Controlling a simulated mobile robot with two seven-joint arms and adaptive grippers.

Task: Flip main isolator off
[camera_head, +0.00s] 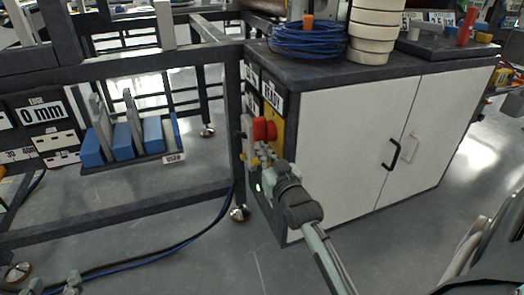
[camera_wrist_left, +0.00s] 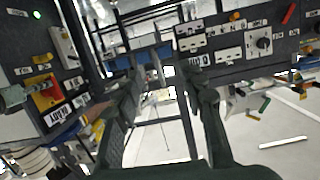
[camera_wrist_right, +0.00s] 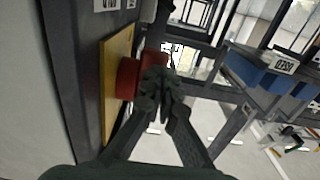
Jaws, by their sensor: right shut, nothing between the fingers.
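The main isolator is a red rotary handle (camera_head: 264,129) on a yellow plate (camera_head: 276,124) on the dark end panel of the cabinet. The handle also shows in the left wrist view (camera_wrist_left: 43,92) and, partly hidden by my fingers, in the right wrist view (camera_wrist_right: 127,78). My right gripper (camera_head: 264,156) is shut and empty, just below the handle in the head view. In the right wrist view its fingertips (camera_wrist_right: 157,84) overlap the handle's edge; I cannot tell if they touch. My left gripper (camera_head: 56,284) is at the bottom left, away from the isolator; its fingers (camera_wrist_left: 165,90) are apart and empty.
The white-doored cabinet (camera_head: 350,140) carries a blue cable coil (camera_head: 306,41) and stacked cream rings (camera_head: 372,32). A dark machine frame (camera_head: 110,205) with a rack of blue blocks (camera_head: 125,139) stands to the left. Cables (camera_head: 190,240) lie on the floor.

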